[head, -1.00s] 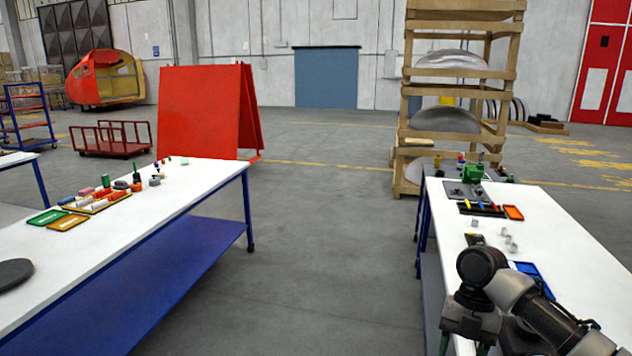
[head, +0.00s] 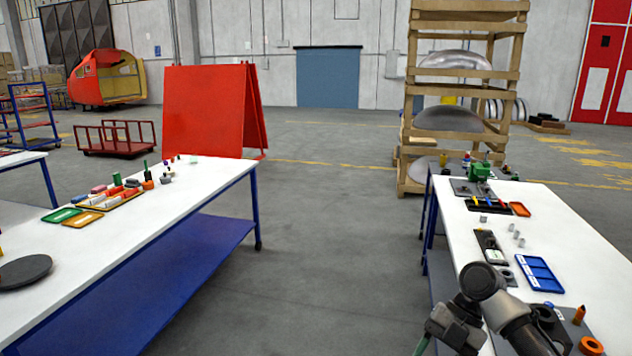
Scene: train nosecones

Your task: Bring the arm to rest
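My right arm (head: 507,312) comes in at the lower right, in front of the right white workbench (head: 575,240). It is bent, with a dark round joint on top. My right gripper (head: 438,336) hangs at the bottom edge, at the bench's near left side. Its fingertips are cut off or hidden, so I cannot tell if it is open or holds anything. My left arm and gripper are not in view.
The left bench (head: 150,222) holds trays and a dark disc (head: 24,271). Grey floor (head: 330,260) between them is clear.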

